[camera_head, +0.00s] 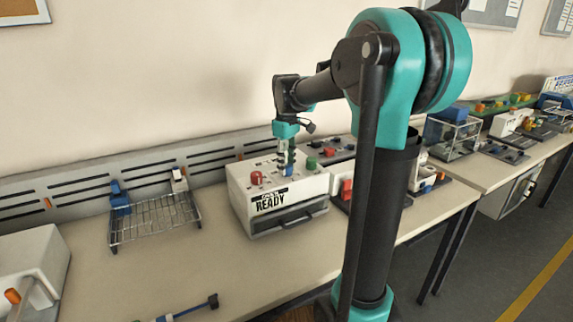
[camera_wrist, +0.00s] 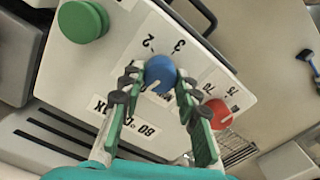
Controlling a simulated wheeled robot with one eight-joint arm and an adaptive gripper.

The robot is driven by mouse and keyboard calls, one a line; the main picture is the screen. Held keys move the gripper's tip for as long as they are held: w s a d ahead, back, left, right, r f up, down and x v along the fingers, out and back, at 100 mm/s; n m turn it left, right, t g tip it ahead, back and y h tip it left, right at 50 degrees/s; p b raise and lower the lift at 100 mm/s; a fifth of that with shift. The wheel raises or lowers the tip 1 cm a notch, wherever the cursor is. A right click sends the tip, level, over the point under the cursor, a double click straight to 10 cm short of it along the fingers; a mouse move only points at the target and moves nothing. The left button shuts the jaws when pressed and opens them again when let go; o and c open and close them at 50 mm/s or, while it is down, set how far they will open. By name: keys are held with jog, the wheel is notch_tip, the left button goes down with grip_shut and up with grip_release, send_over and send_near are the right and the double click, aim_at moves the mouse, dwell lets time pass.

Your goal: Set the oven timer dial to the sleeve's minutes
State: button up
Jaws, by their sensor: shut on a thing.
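The white oven box (camera_head: 240,205) stands on the bench with a "READY" label on its front. Its top panel carries a blue dial (camera_wrist: 160,72), a red dial (camera_wrist: 216,113) and a green knob (camera_wrist: 82,20). My gripper (camera_head: 286,156) points down onto the panel. In the wrist view its fingers (camera_wrist: 158,88) close around the blue dial from both sides. A pale mark shows on the blue dial's lower edge. Printed numbers 2 and 3 are beside the blue dial, and 75 is near the red one. I cannot identify the sleeve.
A wire rack (camera_head: 155,219) with a blue clip stands left of the oven. A blue rod-like tool (camera_head: 190,310) lies at the front of the bench. Red and dark fixtures sit close to the oven's right. The bench between rack and oven is clear.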

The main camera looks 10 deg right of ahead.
aim_at(287, 165)
jog(key=m, duration=0.4)
jog(key=shift+m, duration=2.5)
jog(key=o, duration=1.2)
jog(key=shift+c, duration=0.2)
notch_tip(287, 165, up, 12)
